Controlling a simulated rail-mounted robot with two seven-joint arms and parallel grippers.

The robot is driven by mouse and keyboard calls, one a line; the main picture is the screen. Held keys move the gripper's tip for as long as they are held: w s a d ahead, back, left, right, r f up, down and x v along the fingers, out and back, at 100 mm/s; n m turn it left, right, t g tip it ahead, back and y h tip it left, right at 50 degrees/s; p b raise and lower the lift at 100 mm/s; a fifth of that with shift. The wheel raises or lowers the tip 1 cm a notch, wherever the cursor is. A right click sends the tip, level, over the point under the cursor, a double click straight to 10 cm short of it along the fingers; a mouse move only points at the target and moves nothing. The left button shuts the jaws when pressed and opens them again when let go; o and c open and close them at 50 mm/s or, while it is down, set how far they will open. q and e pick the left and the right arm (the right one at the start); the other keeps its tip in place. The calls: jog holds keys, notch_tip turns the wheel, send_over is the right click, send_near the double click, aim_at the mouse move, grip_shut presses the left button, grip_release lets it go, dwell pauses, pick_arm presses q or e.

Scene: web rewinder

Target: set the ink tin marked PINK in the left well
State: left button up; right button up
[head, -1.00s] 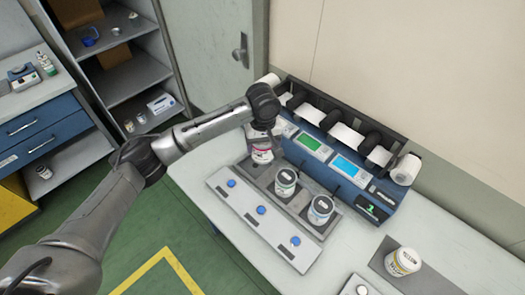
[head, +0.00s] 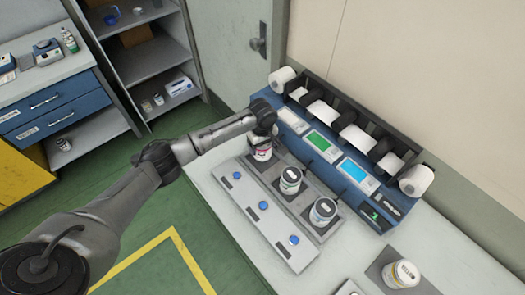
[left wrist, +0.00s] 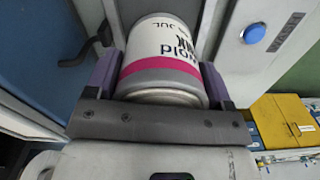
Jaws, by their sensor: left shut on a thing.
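The PINK ink tin (head: 261,150) is white with a pink band, and its label partly shows in the left wrist view (left wrist: 165,58). My left gripper (head: 263,135) is shut on it, one finger on each side. The tin stands about upright at the left end of the grey well tray (head: 307,220), over or in the left well. The gripper and tin hide that well, so I cannot tell whether the tin rests on its floor. A tin with a green band (head: 290,181) sits in the middle well and one with a blue-grey band (head: 323,211) in the right well.
A pale panel with blue buttons (head: 263,206) lies in front of the tray. The blue rewinder unit (head: 325,150) with white rolls stands behind. A yellow-banded tin (head: 401,273) stands on a grey mat at the right. Bare bench lies between.

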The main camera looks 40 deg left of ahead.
pick_arm(q)
notch_tip(320, 180, down, 3)
jog(key=shift+b, duration=0.35)
pick_arm(e)
jog(key=shift+f, duration=0.4)
pick_arm(q)
jog(key=shift+f, duration=0.15)
pick_arm(e)
jog(key=shift+a, duration=0.1)
pick_arm(q)
jog(key=shift+f, duration=0.1)
pick_arm(e)
jog(key=shift+w+r, duration=0.1)
pick_arm(q)
jog(key=o, duration=1.2)
jog(key=shift+f, duration=0.1)
jog(key=shift+r, duration=0.4)
notch_tip(320, 180, up, 10)
jog(key=shift+r+p, duration=0.25)
jog(key=shift+p, duration=0.9)
pick_arm(e)
notch_tip(320, 180, up, 2)
jog(key=shift+r, duration=0.1)
pick_arm(q)
jog(key=shift+r, duration=0.55)
